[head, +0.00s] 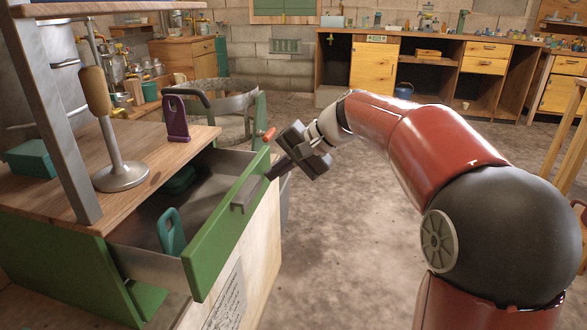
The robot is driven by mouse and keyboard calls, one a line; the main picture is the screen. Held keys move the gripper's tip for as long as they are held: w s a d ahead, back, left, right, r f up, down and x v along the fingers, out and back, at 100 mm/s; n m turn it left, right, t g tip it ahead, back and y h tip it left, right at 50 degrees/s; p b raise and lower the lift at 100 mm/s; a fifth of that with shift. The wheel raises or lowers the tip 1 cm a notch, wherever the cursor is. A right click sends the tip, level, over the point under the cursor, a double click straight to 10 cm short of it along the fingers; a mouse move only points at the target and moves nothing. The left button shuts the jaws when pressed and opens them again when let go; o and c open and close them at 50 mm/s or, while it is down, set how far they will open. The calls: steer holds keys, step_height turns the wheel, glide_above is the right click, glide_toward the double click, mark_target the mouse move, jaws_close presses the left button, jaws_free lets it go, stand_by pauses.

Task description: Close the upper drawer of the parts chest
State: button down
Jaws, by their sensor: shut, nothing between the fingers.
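The upper drawer (225,234) of the parts chest (55,262) is pulled well out. Its front is green with a grey handle, and its inside is grey metal. A teal object with a handle (171,232) stands in the drawer near the front, and another teal item (181,180) lies further back, partly in shadow. My gripper (275,173) is shut and empty. It is at the outer side of the drawer front, near the far end, right of the handle. I cannot tell whether its fingers touch the green panel.
On the chest's wooden top stand a metal post with a tan grip (121,174), a purple bracket (175,117) and a teal box (30,157). A round metal frame (222,100) stands behind the drawer. A workbench (430,65) lines the back wall. The floor between is clear.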

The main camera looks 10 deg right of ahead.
steer(key=p, duration=0.4)
glide_above(221, 184)
steer(key=shift+s+d, duration=0.1)
steer(key=shift+d, duration=0.3)
steer(key=shift+a+r, duration=0.1)
steer(key=shift+a, duration=0.3)
